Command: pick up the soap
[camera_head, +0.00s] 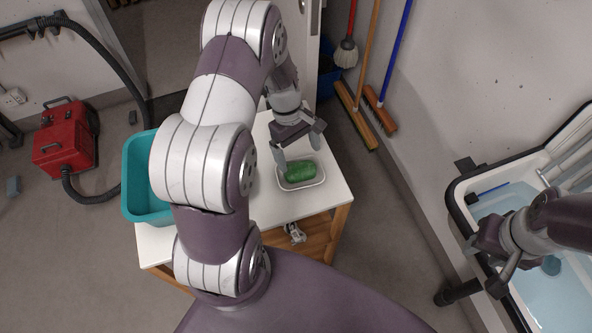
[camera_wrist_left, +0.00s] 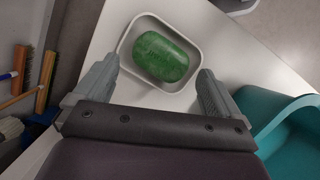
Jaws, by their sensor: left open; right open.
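The green soap (camera_head: 299,171) lies in a small white dish (camera_head: 284,186) on the white table top (camera_head: 329,199). In the left wrist view the soap (camera_wrist_left: 161,57) sits inside the dish (camera_wrist_left: 129,41), between and beyond the two fingers. My left gripper (camera_head: 298,156) is open and empty, above the dish with its fingers to either side of the soap; I cannot tell the exact height gap. It also shows in the left wrist view (camera_wrist_left: 154,92). My right gripper (camera_head: 487,260) is open and empty, over the edge of the sink at the right.
A teal tub (camera_head: 138,190) stands on the table left of the dish, partly behind my left arm. A sink (camera_head: 545,310) with water is at the right. Brooms (camera_head: 356,115) lean on the wall behind. A red vacuum (camera_head: 66,142) is on the floor at left.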

